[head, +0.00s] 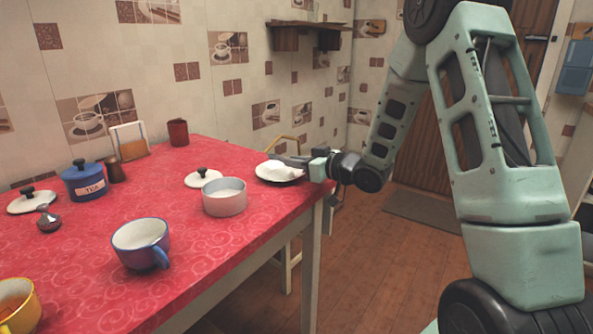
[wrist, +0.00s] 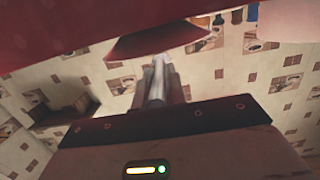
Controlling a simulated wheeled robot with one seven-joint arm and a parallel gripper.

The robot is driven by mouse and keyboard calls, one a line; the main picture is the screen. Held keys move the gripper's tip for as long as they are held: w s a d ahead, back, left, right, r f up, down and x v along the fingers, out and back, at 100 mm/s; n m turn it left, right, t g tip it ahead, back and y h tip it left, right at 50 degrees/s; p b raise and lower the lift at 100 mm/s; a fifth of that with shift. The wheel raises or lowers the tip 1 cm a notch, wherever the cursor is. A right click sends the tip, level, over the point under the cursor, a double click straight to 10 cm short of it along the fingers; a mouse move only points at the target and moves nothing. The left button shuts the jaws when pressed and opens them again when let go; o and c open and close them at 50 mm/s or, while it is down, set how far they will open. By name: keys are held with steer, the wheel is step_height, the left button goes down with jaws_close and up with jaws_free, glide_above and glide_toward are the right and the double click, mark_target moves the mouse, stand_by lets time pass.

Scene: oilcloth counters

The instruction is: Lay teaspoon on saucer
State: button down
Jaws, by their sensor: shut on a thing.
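The white saucer (head: 272,175) lies on the red table near its far right corner. My gripper (head: 283,159) is at the saucer, just above its back part, reaching in from the right. In the wrist view the two fingers (wrist: 157,82) are shut on a narrow, shiny, silvery piece, which I take for the teaspoon's handle (wrist: 157,70). The spoon's bowl cannot be made out in either view. Whether the spoon touches the saucer cannot be told.
A pale pot (head: 225,202) and a white lid (head: 203,179) stand left of the saucer. The table edge runs close by the saucer.

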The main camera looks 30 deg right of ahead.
steer(key=shift+f, duration=0.6)
steer(key=shift+f+b, duration=0.4)
steer(key=shift+f, duration=0.15)
steer(key=shift+f, duration=0.1)
steer(key=c, duration=1.5)
jaws_free()
steer(key=shift+o, duration=0.2)
steer(key=shift+r, duration=0.2)
